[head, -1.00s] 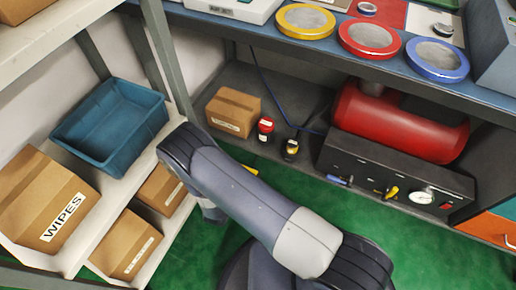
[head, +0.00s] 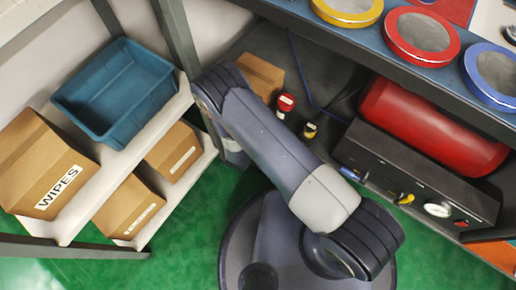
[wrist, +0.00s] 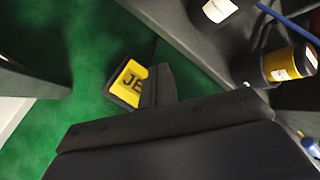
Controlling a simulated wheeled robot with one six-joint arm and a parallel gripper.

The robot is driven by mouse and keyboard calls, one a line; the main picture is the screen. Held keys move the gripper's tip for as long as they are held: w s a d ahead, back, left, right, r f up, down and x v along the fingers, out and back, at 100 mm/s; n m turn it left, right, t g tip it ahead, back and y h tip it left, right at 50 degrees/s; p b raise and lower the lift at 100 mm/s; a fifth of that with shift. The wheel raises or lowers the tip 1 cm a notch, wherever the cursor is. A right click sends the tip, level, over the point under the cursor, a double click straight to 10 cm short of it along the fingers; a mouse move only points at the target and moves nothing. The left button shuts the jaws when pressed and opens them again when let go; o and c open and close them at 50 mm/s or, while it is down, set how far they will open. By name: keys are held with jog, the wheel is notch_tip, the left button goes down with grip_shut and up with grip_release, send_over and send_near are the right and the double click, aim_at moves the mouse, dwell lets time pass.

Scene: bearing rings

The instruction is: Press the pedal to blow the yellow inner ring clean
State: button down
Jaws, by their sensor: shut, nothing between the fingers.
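The yellow ring (head: 346,22) lies on the blue bench top at the upper edge of the head view, with a greyish, dusty-looking middle. The pedal (wrist: 131,80) shows in the wrist view as a yellow plate with partly covered black letters, in a dark frame on the green floor. My gripper (wrist: 158,86) is shut and empty, its dark fingers at the pedal's right side and covering part of it. I cannot tell whether they touch it. In the head view my arm hides the gripper and the pedal.
A red ring (head: 421,56) and a blue ring (head: 499,62) lie beside the yellow one. Below stand a red tank (head: 430,125), a black panel (head: 412,180), a red bottle (head: 285,103) and a yellow-black bottle (wrist: 288,63). A teal bin (head: 116,92) and cartons fill the left shelves.

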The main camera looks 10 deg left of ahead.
notch_tip(320, 180, down, 8)
jog(key=b, duration=0.5)
jog(key=shift+r, duration=0.1)
jog(key=shift+f+b, duration=0.5)
jog(key=shift+b, duration=0.1)
dwell(1.3)
jog(key=shift+f+b, duration=0.4)
jog(key=shift+b, duration=0.2)
jog(key=shift+f+b, duration=0.7)
dwell(0.7)
jog(key=shift+r, duration=0.1)
jog(key=shift+r+p, duration=0.65)
jog(key=shift+r, duration=0.35)
jog(key=shift+r+p, duration=1.5)
jog(key=shift+r, duration=1)
